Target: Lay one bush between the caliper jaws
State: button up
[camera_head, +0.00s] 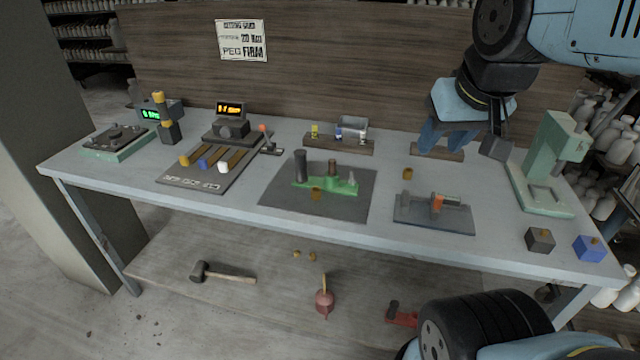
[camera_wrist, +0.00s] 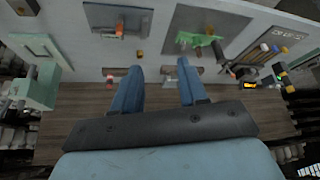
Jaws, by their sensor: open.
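My gripper (camera_head: 438,146) hangs over the back right of the bench; its two blue fingers are apart and empty in the wrist view (camera_wrist: 158,70). A small brown bush (camera_head: 408,174) stands alone on the bench, in front of my gripper; it also shows in the wrist view (camera_wrist: 140,53). What looks like the caliper (camera_head: 436,206), a grey bar with an orange part on a dark plate, lies nearer the front edge, also in the wrist view (camera_wrist: 119,30). I see no bush in it, though its jaws are too small to make out clearly.
Left of the caliper, a green fixture (camera_head: 326,186) with upright pegs stands on a dark mat (camera_head: 282,201). A green press (camera_head: 548,165) stands at the right, with dark (camera_head: 540,240) and blue (camera_head: 589,249) blocks in front. Wooden racks (camera_head: 338,144) line the back.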

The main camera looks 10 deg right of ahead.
jog(key=shift+d, duration=0.3)
jog(key=shift+o, duration=1.4)
jog(key=shift+w, duration=0.2)
jog(key=shift+o, duration=0.3)
jog(key=w+a+f+m+g, duration=0.1)
jog(key=w+a+m, duration=0.1)
jog(key=w, duration=0.4)
jog(key=shift+f+h, duration=0.2)
jog(key=shift+h, duration=0.1)
jog(key=m+g+h, duration=0.1)
jog(key=m+h, duration=0.1)
jog(key=m, duration=0.3)
send_over(314, 191)
jog(key=a, duration=0.1)
jog(key=f, duration=1.4)
jog(key=s+f, duration=0.1)
jog(key=f, duration=0.6)
jog(key=shift+a+f, duration=0.15)
jog(key=shift+f, duration=0.1)
jog(key=x, duration=0.4)
jog(key=shift+s+d+f, duration=0.1)
jog(key=shift+d, duration=0.1)
jog(key=shift+w+d+f, duration=0.1)
jog(key=shift+w+f, duration=0.15)
jog(key=shift+f, duration=0.45)
